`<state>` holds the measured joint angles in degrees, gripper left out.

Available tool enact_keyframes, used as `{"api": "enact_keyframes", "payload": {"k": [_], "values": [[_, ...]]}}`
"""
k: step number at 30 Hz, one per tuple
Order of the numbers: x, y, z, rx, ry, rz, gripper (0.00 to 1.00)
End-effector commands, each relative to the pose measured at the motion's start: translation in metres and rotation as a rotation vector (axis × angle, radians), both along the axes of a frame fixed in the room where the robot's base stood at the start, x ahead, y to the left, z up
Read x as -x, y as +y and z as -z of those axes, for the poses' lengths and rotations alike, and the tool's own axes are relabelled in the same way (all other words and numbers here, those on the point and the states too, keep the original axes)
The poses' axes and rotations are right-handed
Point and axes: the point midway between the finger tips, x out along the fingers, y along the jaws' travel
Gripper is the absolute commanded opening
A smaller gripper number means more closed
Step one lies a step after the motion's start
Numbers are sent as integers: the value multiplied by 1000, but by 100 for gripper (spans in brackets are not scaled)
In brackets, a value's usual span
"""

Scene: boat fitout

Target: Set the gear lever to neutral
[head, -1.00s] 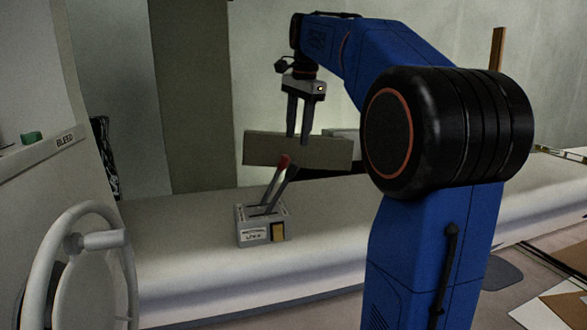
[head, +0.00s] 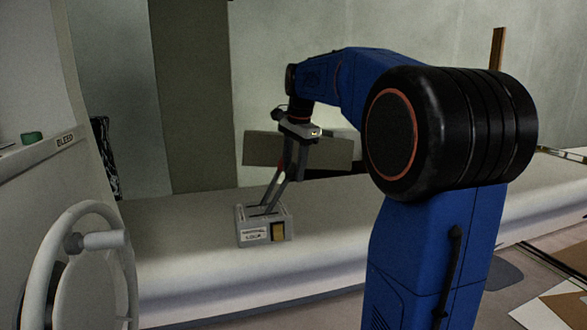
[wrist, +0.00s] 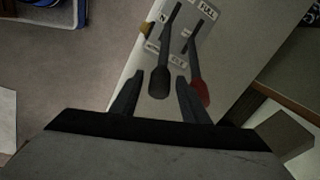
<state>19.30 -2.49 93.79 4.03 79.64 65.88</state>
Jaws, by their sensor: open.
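The lever box (head: 264,223) sits on the white bench, with two levers on top. In the wrist view the box (wrist: 180,45) has a lever with a dark knob (wrist: 160,83) and a lever with a red knob (wrist: 201,93); labels including "N" and "FULL" show on its top. My gripper (head: 290,176) points down at the lever tops, its jaws open. In the wrist view the dark knob lies between the fingers of my gripper (wrist: 157,82), and the red knob is outside the right finger. Contact cannot be told.
A grey block (head: 262,148) stands behind the gripper on the bench (head: 180,240). The bench beside the lever box is clear.

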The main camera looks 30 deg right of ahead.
Motion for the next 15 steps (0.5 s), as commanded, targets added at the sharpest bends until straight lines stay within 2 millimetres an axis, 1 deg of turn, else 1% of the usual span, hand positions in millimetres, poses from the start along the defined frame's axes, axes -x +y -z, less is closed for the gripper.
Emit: {"api": "enact_keyframes", "payload": {"k": [3, 4, 5, 6, 8, 9, 15], "values": [[0, 0, 0, 0, 0, 0, 41], [0, 0, 0, 0, 0, 0, 37], [0, 0, 0, 0, 0, 0, 30], [0, 0, 0, 0, 0, 0, 20], [0, 0, 0, 0, 0, 0, 6], [0, 0, 0, 0, 0, 0, 0], [0, 1, -1, 3, 2, 0, 0]]}}
